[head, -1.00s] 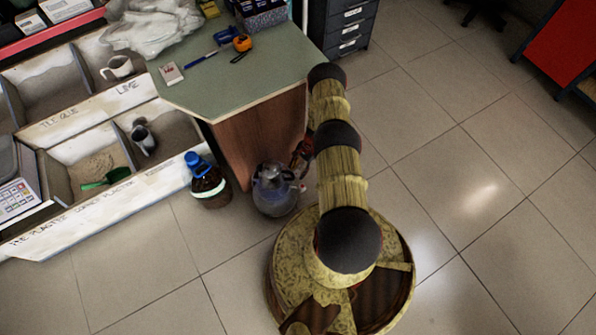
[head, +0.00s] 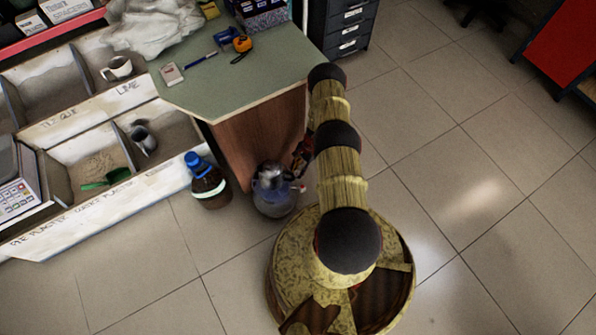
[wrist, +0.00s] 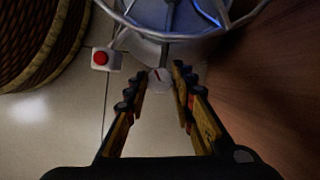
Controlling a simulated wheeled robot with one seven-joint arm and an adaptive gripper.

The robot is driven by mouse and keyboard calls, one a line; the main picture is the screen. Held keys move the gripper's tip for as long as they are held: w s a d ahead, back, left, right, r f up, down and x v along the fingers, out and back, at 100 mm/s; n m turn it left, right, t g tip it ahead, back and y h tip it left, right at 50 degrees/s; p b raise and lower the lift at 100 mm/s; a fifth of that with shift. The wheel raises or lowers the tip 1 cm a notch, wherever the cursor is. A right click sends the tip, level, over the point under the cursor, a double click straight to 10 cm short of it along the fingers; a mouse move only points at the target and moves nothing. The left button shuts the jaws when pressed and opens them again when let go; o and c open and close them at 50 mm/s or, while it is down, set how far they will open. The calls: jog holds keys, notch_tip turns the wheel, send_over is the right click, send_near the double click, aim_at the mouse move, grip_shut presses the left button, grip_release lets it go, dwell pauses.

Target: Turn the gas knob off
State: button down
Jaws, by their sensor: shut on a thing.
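A blue-grey gas cylinder (head: 272,203) with a metal guard ring stands on the floor against the wooden counter side. The cylinder's top and ring (wrist: 170,38) fill the upper part of the wrist view. A small whitish round knob (wrist: 159,79) with a red mark sits on its near side. My gripper (wrist: 159,84) has its fingertips on either side of the knob and is shut on it. The red mark is tilted. In the head view my gripper (head: 303,152) is small and partly hidden by my arm; the knob cannot be made out there.
A white piece with a red button (wrist: 102,59) is left of the knob. The counter's wooden side (wrist: 265,80) is close on the right. A dark bottle with a blue cap (head: 209,184) stands left of the cylinder. Open tiled floor (head: 450,200) lies to the right.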

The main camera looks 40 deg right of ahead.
jog(key=m+t+p, duration=0.1)
jog(key=m, duration=0.1)
jog(key=m+p, duration=0.1)
jog(key=m, duration=0.1)
jog(key=shift+s+r+m+t, duration=0.1)
jog(key=shift+s+m+t, duration=0.1)
jog(key=shift+m+t, duration=0.15)
jog(key=m+t+h+p, duration=0.1)
jog(key=m, duration=0.1)
jog(key=m+p, duration=0.2)
jog(key=m, duration=0.1)
jog(key=shift+s+a+t+h, duration=0.15)
jog(key=shift+t+h, duration=0.2)
jog(key=shift+h, duration=0.05)
jog(key=m+h+p, duration=0.1)
jog(key=m, duration=0.1)
jog(key=m+p, duration=0.2)
jog(key=m, duration=0.1)
jog(key=shift+a+m+t+h, duration=0.15)
jog(key=shift+m+t+h, duration=0.2)
jog(key=shift+t+h, duration=0.05)
jog(key=shift+a+m+h+p, duration=0.1)
jog(key=shift+m+h+p, duration=0.75)
jog(key=shift+m, duration=1.35)
jog(key=c, duration=1.6)
grip_release()
jog(key=shift+o, duration=0.3)
